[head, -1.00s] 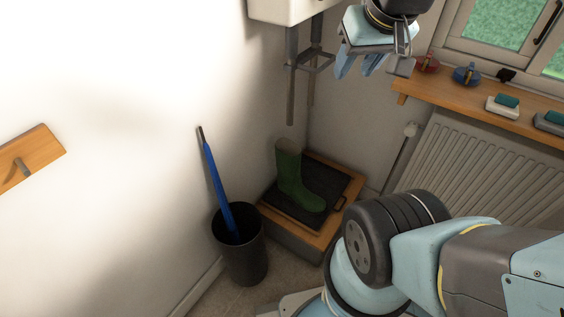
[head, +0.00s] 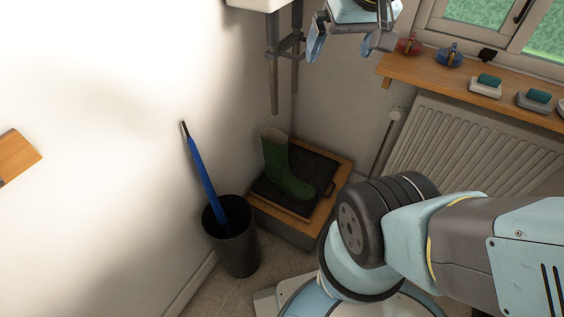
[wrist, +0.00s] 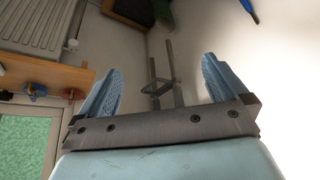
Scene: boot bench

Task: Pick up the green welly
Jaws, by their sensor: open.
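The green welly (head: 284,168) stands upright on a black tray on a low wooden bench in the corner, its toe pointing right in the head view. In the wrist view only a small part of the welly (wrist: 163,12) shows at the top edge. My gripper (head: 345,45) is high above the bench, near the top of the head view, well apart from the welly. Its two blue fingers are spread with nothing between them, as the wrist view also shows (wrist: 160,85).
A black bin (head: 233,240) holding a blue umbrella (head: 205,175) stands left of the bench (head: 330,215) with its black tray (head: 318,171). A metal bracket (head: 285,50) hangs from a white basin above. A radiator (head: 455,145) and a wooden shelf (head: 450,83) with small items are right.

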